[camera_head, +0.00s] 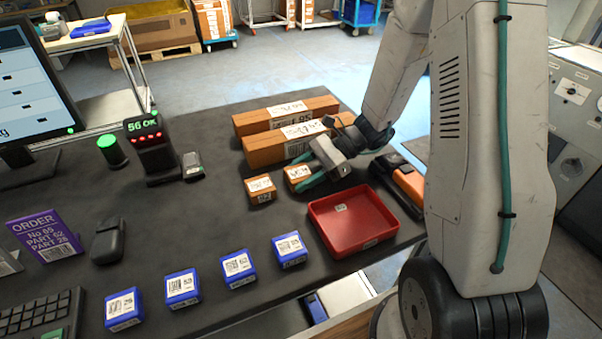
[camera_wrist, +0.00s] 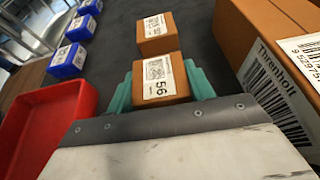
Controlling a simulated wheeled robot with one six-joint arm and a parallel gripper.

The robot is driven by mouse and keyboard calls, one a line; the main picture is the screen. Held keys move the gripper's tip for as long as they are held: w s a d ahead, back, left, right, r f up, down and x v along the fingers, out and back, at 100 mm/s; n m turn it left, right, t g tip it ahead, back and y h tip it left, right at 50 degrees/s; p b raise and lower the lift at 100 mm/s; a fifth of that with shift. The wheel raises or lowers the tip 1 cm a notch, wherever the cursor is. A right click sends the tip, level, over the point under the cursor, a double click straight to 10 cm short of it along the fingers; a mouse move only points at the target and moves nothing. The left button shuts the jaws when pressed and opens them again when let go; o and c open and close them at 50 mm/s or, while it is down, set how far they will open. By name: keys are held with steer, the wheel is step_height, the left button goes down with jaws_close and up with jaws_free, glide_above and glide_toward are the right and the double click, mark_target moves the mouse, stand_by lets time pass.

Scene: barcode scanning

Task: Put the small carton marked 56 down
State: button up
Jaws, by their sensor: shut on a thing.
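The small orange-brown carton marked 56 (camera_wrist: 160,84) is between the teal fingers of my gripper (camera_wrist: 160,88), which is shut on it. Its white label with a barcode and the number 56 faces up in the wrist view. In the head view the carton (camera_head: 297,176) is partly covered by my gripper (camera_head: 310,178). It is low over the dark table, close beside a second small carton (camera_head: 261,189); I cannot tell whether its underside touches the table. The second carton (camera_wrist: 156,32) is just beyond it in the wrist view. The scanner stand (camera_head: 154,150) shows "56 OK" in green.
A red tray (camera_head: 388,232) lies in front of my gripper. Two long cartons (camera_head: 262,150) lie behind it. Several blue boxes (camera_head: 238,268) stand in a row along the front.

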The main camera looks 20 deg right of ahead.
steer(key=shift+f, duration=0.15)
steer(key=o, duration=1)
steer(key=shift+o, duration=0.2)
